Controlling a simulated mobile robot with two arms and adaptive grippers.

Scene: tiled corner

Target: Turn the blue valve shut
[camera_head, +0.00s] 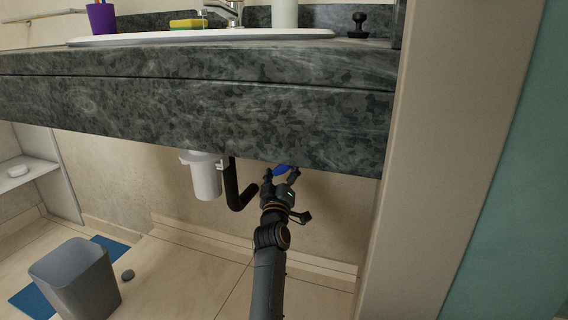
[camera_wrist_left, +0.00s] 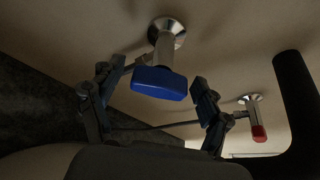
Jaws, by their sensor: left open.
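My left gripper (camera_head: 281,176) is under the counter, right at the valve. In the left wrist view its two fingers (camera_wrist_left: 152,82) are spread open, one on each side of the handle, with visible gaps. My right gripper is not in view.
A black drain pipe (camera_head: 233,190) and a white trap (camera_head: 204,175) hang left of my gripper. A red-tipped valve (camera_wrist_left: 258,133) is to the right in the left wrist view. The stone counter (camera_head: 200,115) is above. A grey bin (camera_head: 78,280) stands on the floor.

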